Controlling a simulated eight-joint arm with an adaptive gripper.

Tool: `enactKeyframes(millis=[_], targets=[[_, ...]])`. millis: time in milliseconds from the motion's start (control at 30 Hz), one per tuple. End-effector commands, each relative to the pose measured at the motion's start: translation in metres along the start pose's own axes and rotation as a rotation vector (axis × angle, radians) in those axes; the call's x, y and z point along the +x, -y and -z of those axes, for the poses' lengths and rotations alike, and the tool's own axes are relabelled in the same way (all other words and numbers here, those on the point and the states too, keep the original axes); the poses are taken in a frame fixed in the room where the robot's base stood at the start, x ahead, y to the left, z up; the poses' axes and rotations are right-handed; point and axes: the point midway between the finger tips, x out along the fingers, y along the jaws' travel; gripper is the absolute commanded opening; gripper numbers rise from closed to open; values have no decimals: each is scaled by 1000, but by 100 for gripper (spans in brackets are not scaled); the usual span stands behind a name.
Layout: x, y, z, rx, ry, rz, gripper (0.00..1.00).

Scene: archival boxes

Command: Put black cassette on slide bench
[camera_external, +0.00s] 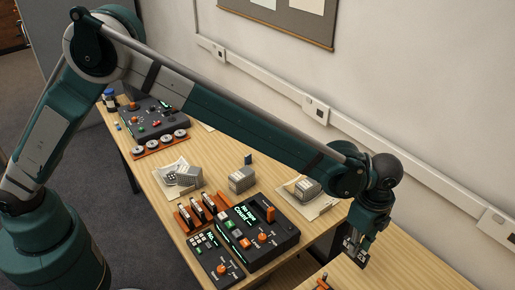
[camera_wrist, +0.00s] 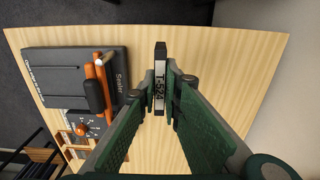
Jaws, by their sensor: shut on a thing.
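The black cassette (camera_wrist: 160,52) is a thin slab with a pale label reading T-524, seen edge-on in the wrist view. My gripper (camera_wrist: 161,92) is shut on it, one green finger on each side, and its far end sticks out past the fingertips. In the external view my gripper (camera_external: 355,246) hangs at the lower right above a separate pale wooden bench (camera_external: 385,272). I cannot tell for sure that this is the slide bench. The bare wood (camera_wrist: 225,65) shows below the cassette in the wrist view. The gap between cassette and wood is hard to judge.
A dark sealer with an orange handle (camera_wrist: 102,85) stands left of the cassette in the wrist view. The long table (camera_external: 160,185) holds a black console (camera_external: 255,235), grey boxes (camera_external: 242,179) and a control panel (camera_external: 150,117). Wood right of the cassette is clear.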

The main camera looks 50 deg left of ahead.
Motion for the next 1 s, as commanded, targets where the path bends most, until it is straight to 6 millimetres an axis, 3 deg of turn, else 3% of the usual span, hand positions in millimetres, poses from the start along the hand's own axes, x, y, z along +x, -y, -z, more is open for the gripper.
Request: enactKeyframes(millis=[467,800,1000], targets=[[5,0,1,0,0,0,0],[47,0,1,0,0,0,0],[62,0,1,0,0,0,0]])
